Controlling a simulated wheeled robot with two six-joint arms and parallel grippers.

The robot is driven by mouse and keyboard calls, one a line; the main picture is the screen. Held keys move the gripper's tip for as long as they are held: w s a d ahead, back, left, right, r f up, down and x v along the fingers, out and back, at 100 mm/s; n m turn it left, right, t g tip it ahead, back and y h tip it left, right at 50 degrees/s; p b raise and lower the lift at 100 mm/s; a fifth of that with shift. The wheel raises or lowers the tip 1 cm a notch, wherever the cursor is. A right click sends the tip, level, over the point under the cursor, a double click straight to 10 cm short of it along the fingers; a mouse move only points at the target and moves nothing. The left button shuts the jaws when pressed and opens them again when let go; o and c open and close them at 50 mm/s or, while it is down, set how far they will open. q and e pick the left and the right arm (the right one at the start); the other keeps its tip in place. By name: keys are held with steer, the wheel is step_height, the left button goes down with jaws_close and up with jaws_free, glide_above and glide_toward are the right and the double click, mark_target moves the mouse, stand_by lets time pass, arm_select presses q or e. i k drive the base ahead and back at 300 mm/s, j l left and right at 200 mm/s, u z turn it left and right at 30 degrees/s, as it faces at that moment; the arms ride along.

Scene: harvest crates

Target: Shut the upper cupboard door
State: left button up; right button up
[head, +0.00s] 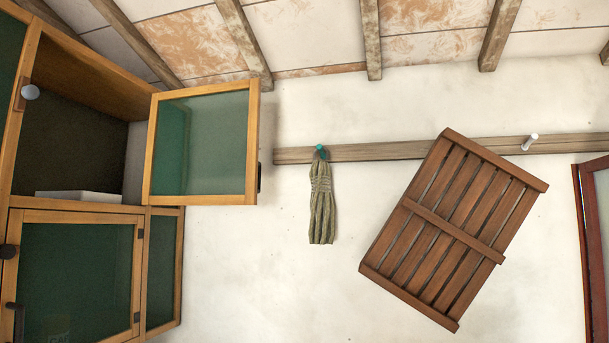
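The upper cupboard door (203,146) has a light wooden frame and a green glass pane. It stands open, swung out to the right of the upper compartment. A dark handle (259,178) sits on its right edge. The upper compartment of the cupboard (75,127) is open to view, with a pale flat object (78,197) on its shelf. Neither of my grippers shows in the head view.
Below, a lower cupboard door (76,279) with green glass looks shut. A bundle of greenish cord (321,203) hangs from a peg on the wall rail (376,151). A brown slatted crate (450,230) hangs tilted at right.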

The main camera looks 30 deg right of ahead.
mark_target(155, 171)
steer(key=i+l+z, duration=0.15)
steer(key=z, duration=0.3)
steer(key=i+l+z, duration=0.25)
steer(key=z, duration=0.15)
steer(key=i+l+z, duration=0.15)
steer(key=z, duration=0.3)
